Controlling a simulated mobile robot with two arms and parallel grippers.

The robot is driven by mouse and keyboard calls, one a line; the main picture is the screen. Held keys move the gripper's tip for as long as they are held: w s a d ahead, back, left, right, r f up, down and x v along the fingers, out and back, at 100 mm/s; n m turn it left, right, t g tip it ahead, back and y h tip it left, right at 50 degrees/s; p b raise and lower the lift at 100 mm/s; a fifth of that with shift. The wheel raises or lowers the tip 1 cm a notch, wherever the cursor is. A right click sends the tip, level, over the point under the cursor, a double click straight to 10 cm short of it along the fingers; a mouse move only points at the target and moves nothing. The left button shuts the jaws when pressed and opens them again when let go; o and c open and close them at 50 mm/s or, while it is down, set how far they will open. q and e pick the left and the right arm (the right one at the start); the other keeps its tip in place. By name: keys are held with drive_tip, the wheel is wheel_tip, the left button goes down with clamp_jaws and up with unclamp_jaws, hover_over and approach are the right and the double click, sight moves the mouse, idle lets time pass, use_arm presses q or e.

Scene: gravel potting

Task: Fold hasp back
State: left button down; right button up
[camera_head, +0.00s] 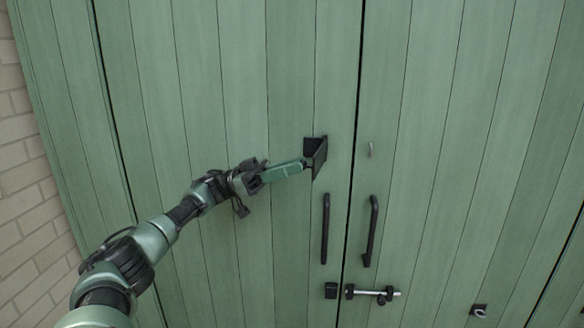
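The black hasp (319,152) is on the left green door, close to the gap between the doors. Its leaf stands out from the door at an angle. A small pale staple (370,149) sticks out of the right door, apart from the hasp. My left gripper (303,164) comes in from the left, and its fingertips are at the hasp's left side. I cannot tell whether they grip the leaf or only touch it. My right gripper is not in view.
Two black vertical handles, left (325,228) and right (371,231), flank the door gap below the hasp. A sliding bolt (374,293) and its black keeper (331,290) sit lower. A brick wall (28,205) is at far left. A small black fitting (478,310) is at lower right.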

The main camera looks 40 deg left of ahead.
use_arm(q)
drive_tip(key=c, duration=1.3)
unclamp_jaws()
drive_tip(key=shift+a, duration=0.1)
drive_tip(key=b+v, duration=0.4)
drive_tip(key=v, duration=0.3)
drive_tip(key=shift+s+a+f, duration=0.15)
drive_tip(key=shift+a+f, duration=0.05)
drive_tip(key=shift+a, duration=0.1)
